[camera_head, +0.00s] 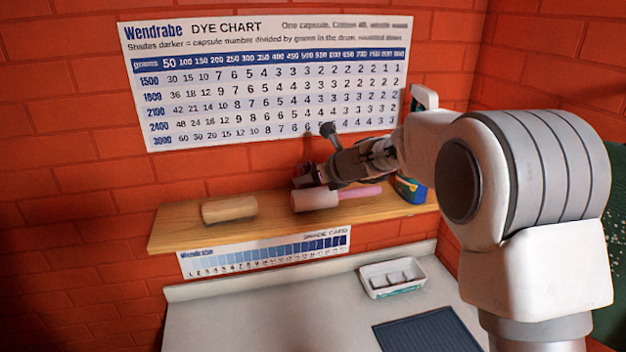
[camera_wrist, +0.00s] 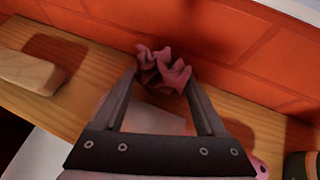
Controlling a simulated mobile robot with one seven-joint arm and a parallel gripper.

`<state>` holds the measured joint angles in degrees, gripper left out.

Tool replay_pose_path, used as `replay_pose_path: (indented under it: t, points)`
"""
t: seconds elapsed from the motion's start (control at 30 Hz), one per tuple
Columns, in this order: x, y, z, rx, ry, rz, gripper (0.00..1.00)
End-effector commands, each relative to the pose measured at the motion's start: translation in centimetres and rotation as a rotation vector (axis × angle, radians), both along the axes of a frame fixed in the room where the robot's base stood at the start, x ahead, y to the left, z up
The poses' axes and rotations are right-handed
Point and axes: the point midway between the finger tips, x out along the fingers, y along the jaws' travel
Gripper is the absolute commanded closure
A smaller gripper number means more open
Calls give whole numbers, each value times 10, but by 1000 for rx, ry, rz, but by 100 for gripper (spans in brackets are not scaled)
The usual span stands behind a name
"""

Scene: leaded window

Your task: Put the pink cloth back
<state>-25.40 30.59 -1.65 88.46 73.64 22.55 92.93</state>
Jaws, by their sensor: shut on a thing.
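The pink cloth (camera_wrist: 163,70) is a crumpled, dark pink bunch between my fingertips in the wrist view. My gripper (camera_wrist: 160,84) is shut on it, with the fingers held apart by the cloth. In the head view my gripper (camera_head: 316,178) is over the wooden shelf (camera_head: 185,228), above a pale pink roll (camera_head: 315,200). The cloth is small and dark there, partly hidden by the gripper. I cannot tell whether its underside touches anything.
A pink flat item (camera_head: 361,192) and a blue container (camera_head: 411,190) are to the right. The brick wall (camera_head: 75,110) with a dye chart (camera_head: 270,80) is behind. A white tray (camera_head: 392,277) stands on the counter below.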

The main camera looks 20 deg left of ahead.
Motion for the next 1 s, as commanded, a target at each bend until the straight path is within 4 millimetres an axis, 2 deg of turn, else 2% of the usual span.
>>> replay_pose_path:
  t: [0.37, 0.4, 0.53, 0.87, 1.0]
  points:
    - [0, -1, -5, 1, 0, -1, 71]
    - [0, 0, -3, 1, 0, -1, 21]
    - [0, 0, -3, 0, -1, -1, 0]
    - [0, 0, 3, 1, -1, 0, 0]
    - [-8, -10, 10, 2, -3, -2, 0]
